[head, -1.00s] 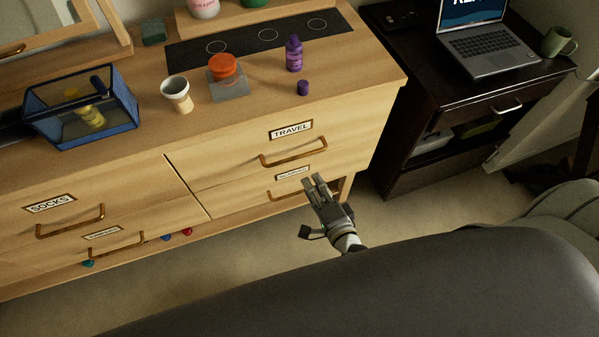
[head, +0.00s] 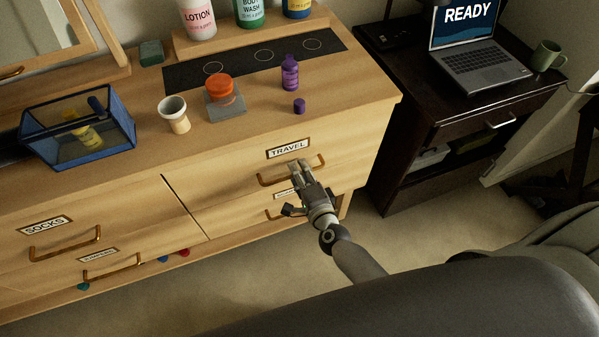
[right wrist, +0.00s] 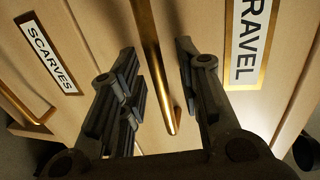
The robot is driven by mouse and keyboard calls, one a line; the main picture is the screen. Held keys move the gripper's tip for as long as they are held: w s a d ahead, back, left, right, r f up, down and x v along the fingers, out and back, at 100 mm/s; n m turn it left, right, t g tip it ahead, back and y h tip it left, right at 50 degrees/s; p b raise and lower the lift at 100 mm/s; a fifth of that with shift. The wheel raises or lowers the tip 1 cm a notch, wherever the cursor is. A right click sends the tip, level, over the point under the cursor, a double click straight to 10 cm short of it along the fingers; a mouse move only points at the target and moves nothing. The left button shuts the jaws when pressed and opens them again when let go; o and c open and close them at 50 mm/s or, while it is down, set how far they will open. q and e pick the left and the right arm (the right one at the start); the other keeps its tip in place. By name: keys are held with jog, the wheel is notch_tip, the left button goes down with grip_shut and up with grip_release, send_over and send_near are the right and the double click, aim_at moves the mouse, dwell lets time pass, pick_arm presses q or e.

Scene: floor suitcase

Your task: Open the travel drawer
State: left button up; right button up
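The travel drawer (head: 235,182) is shut in the upper right of the wooden dresser, with a TRAVEL label (head: 288,148) above its brass bar handle (head: 267,181). My right gripper (head: 298,167) is at the right part of this handle. In the right wrist view my right gripper (right wrist: 157,52) is open, its fingers on either side of the brass handle (right wrist: 149,35). A gap shows beside the bar, and I cannot tell whether either finger touches it. The TRAVEL label (right wrist: 247,40) is beside the right finger. My left gripper is not in view.
The scarves drawer (right wrist: 55,75) is just below. On the dresser top stand a purple bottle (head: 290,73), its purple cap (head: 299,106), an orange-lidded jar (head: 220,88), a white cup (head: 174,115) and a blue mesh box (head: 110,150). A dark desk (head: 400,150) stands at right.

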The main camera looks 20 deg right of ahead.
jog(key=shift+w, duration=0.15)
jog(key=shift+c, duration=0.4)
grip_shut()
